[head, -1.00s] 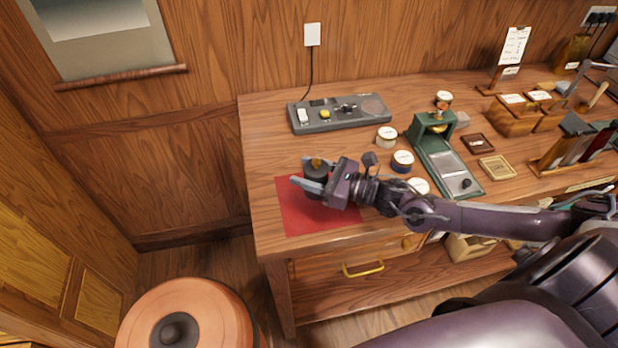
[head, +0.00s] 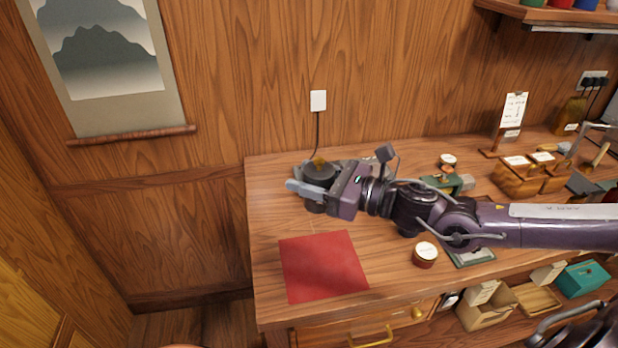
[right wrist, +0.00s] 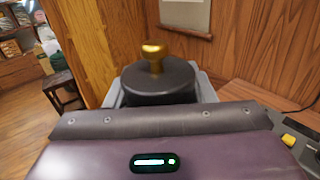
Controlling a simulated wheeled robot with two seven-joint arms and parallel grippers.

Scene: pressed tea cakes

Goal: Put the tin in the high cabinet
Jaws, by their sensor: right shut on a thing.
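The tin is a dark round canister with a gold knob on its lid. My right gripper (head: 312,190) is shut on the tin (head: 319,172), which looks upright and held above the table, behind the red mat (head: 322,266). In the right wrist view the tin (right wrist: 160,82) sits between the grey fingers, its lower part hidden by my gripper. The high cabinet cannot be made out in these views. My left gripper is not in view.
The wooden table (head: 268,230) carries a grey panel behind my arm and a lidded jar (head: 425,254) to the right. Wooden boxes (head: 528,175) and a card stand (head: 511,115) stand farther right. A wall shelf (head: 560,12) hangs at upper right. The red mat is bare.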

